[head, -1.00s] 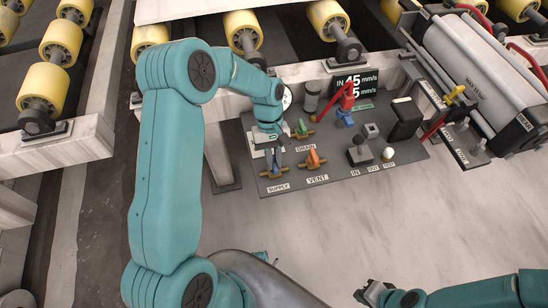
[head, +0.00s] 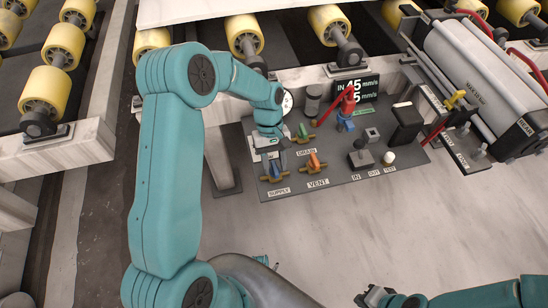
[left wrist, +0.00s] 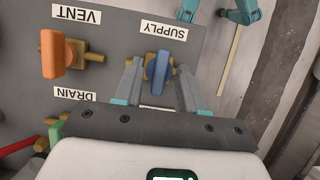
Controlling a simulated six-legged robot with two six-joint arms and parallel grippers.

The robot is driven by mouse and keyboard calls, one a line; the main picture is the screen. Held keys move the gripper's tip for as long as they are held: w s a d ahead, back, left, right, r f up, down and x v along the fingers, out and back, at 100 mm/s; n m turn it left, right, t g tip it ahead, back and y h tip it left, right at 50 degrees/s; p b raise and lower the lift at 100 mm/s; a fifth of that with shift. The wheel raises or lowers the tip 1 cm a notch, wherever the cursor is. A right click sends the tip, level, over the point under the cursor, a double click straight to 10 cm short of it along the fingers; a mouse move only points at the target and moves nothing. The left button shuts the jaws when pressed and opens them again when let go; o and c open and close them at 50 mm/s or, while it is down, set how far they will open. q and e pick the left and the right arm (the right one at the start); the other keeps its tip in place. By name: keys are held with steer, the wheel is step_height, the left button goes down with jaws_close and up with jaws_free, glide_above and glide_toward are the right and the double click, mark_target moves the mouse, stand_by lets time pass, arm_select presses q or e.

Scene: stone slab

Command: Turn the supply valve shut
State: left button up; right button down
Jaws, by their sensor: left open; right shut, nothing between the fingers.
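The supply valve (head: 273,172) has a blue handle on a brass body, on the grey panel beside the SUPPLY label (head: 279,190). In the left wrist view its blue handle (left wrist: 158,72) lies across the brass body. My left gripper (head: 274,163) is open over this valve. In the left wrist view one finger is on each side of the handle, with small gaps showing; contact cannot be made out. The fingers partly hide the valve in the head view. My right gripper (head: 370,296) is shut and empty at the bottom, away from the panel.
The orange vent valve (head: 313,163) and green drain valve (head: 303,133) stand close to the supply valve. A joystick (head: 361,158), a red lever (head: 334,106) and a black box (head: 407,122) are farther right. The stone slab (head: 370,225) in front is clear.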

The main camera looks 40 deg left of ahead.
arm_select(q)
steer(key=p+v, duration=0.2)
steer(key=v, duration=1.4)
steer(key=shift+r+p, duration=0.2)
steer(key=shift+p, duration=0.2)
steer(key=shift+w+a, duration=0.1)
steer(key=s+d+f+m+t+p, duration=0.1)
steer(key=s+d+f+m+p, duration=0.15)
steer(key=d+f, duration=0.3)
steer(key=s+d+f+m+p, duration=0.1)
steer(key=s+d+f+p, duration=0.1)
steer(key=d+f+p, duration=0.3)
steer(key=s+d+f+m+t+p, duration=0.1)
steer(key=s+d+m, duration=0.1)
steer(key=s+d, duration=0.2)
steer(key=s+d+f+m+t+p, duration=0.1)
steer(key=s+d, duration=0.4)
steer(key=s, duration=0.5)
steer(key=shift+s+d+m+h+p, duration=0.3)
steer(key=shift+m+p, duration=0.45)
steer(key=shift+f, duration=0.1)
